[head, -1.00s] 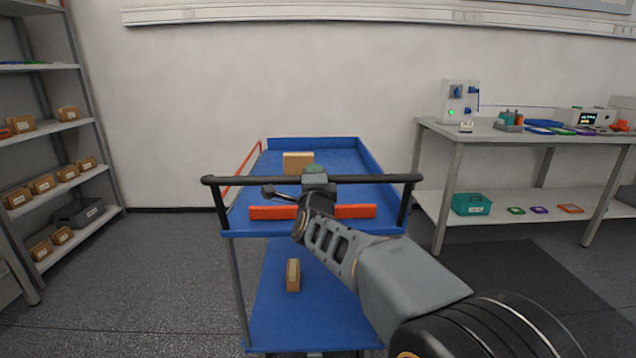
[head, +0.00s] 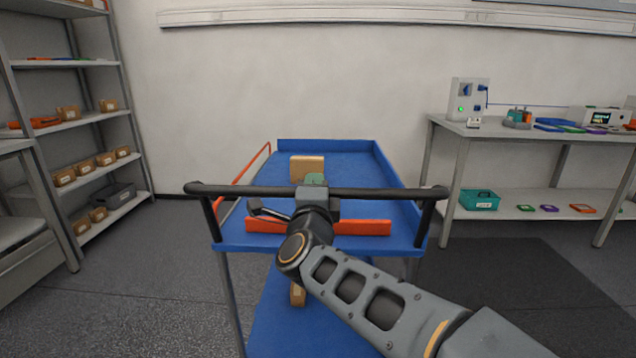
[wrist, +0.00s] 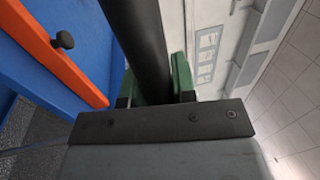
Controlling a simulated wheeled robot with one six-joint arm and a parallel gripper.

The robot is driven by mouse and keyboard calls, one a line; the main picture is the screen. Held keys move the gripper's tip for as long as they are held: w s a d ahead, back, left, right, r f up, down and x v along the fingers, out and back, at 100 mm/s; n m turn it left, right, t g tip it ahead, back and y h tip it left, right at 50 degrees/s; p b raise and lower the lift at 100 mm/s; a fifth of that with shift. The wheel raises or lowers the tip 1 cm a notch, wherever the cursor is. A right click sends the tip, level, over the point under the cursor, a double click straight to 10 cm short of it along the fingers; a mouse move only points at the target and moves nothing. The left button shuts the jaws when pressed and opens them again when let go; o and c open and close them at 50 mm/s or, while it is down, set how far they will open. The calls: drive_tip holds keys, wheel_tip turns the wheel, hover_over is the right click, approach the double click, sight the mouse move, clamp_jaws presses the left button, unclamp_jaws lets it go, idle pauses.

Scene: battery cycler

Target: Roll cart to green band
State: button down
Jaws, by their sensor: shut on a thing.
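The blue cart (head: 352,172) stands ahead of me in the head view, with an upper and a lower deck. Its black push handle (head: 390,193) runs across its near end. My gripper (head: 316,183) is shut on the handle near its middle. In the wrist view, the green finger pads of my gripper (wrist: 162,82) sit on both sides of the black handle bar (wrist: 138,42). An orange bar (head: 360,227) crosses the near edge of the upper deck. No green band shows on the floor in these views.
A cardboard box (head: 306,167) rides on the upper deck, and another (head: 298,295) on the lower deck, partly hidden by my arm. A shelf rack (head: 140,150) stands left and a workbench (head: 460,128) right. A dark mat (head: 530,280) lies on the floor at right.

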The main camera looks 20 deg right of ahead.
drive_tip(key=shift+r+v, duration=0.15)
drive_tip(key=shift+v, duration=0.6)
drive_tip(key=shift+r+v, duration=0.15)
drive_tip(key=shift+v, duration=0.6)
drive_tip(key=c, duration=1.1)
unclamp_jaws()
drive_tip(key=shift+a, duration=0.2)
drive_tip(key=shift+o, duration=0.9)
drive_tip(key=shift+d, duration=0.1)
